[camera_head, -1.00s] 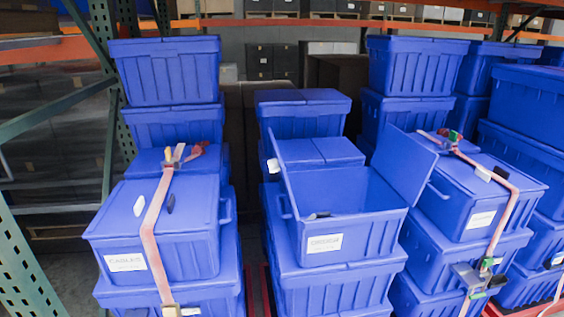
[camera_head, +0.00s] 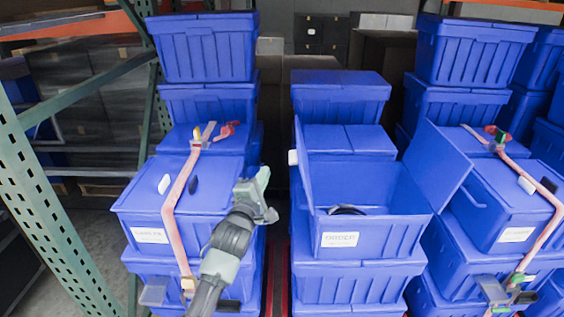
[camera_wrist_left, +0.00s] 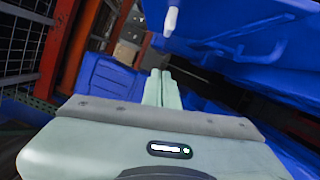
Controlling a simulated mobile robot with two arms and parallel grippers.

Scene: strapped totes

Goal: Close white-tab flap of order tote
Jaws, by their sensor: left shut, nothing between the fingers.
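The order tote (camera_head: 340,239) is the open blue tote in the middle stack, with a white label on its front and a dark item inside. Its left flap stands up and carries the white tab (camera_head: 292,157) on its outer side. Its right flap (camera_head: 437,165) also stands open, leaning outward. My left gripper (camera_head: 266,192) is shut and empty, in front of the gap between the left strapped tote and the order tote, left of the white tab and apart from it. In the left wrist view, the shut fingers (camera_wrist_left: 161,88) point ahead, and a white tab (camera_wrist_left: 171,20) shows above them. My right gripper is not in view.
A closed strapped tote (camera_head: 150,207) stands at left, close to my left arm. Another strapped tote (camera_head: 497,212) stands at right. Taller blue stacks rise behind. A green rack upright (camera_head: 50,215) is at far left. A narrow gap separates the left and middle stacks.

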